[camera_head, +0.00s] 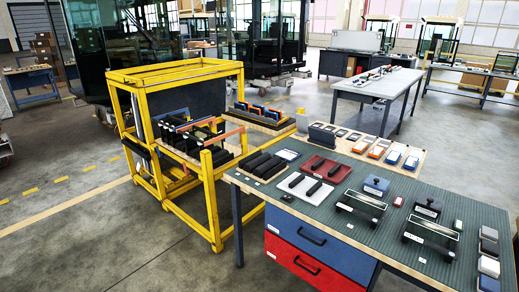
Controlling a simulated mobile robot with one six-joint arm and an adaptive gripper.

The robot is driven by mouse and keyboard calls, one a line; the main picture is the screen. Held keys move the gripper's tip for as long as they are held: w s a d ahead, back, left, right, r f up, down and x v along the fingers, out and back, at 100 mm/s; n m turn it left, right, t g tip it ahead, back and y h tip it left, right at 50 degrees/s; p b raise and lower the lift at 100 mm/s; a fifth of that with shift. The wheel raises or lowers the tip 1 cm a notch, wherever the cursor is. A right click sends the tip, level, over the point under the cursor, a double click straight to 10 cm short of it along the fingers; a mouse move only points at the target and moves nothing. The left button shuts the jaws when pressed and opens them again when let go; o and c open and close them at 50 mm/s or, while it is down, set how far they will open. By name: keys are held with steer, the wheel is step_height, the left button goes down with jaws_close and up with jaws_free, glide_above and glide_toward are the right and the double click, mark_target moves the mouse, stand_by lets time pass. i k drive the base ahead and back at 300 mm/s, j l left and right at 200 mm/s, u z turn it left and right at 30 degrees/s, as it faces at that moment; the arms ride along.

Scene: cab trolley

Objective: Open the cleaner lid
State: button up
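My gripper is not in view, and no part of my arm shows. I cannot tell for sure which thing is the cleaner. On the green-topped workbench (313,214), two low open-framed dark boxes, a rear one (361,205) and a front one (430,236), stand toward the right. A small blue box (376,186) with a dark knob-like top is behind the first. A small dark box (427,207) with a similar top is behind the second. Their labels are too small to read, and I cannot tell which parts are lids.
A yellow trolley (214,215) with racked parts stands at the workbench's left. Blue (294,228) and red (292,262) drawers sit below. The floor at front left is clear.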

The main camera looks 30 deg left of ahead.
mark_target(380, 184)
steer(key=i+j+u, duration=0.35)
steer(key=i+j, duration=0.25)
steer(key=j, duration=0.2)
steer(key=i+j+u, duration=0.35)
steer(key=i+j, duration=0.3)
steer(key=l+z, duration=0.25)
steer(key=z, duration=0.25)
steer(key=k+l+z, duration=0.1)
steer(key=l+z, duration=0.2)
steer(key=z, duration=0.2)
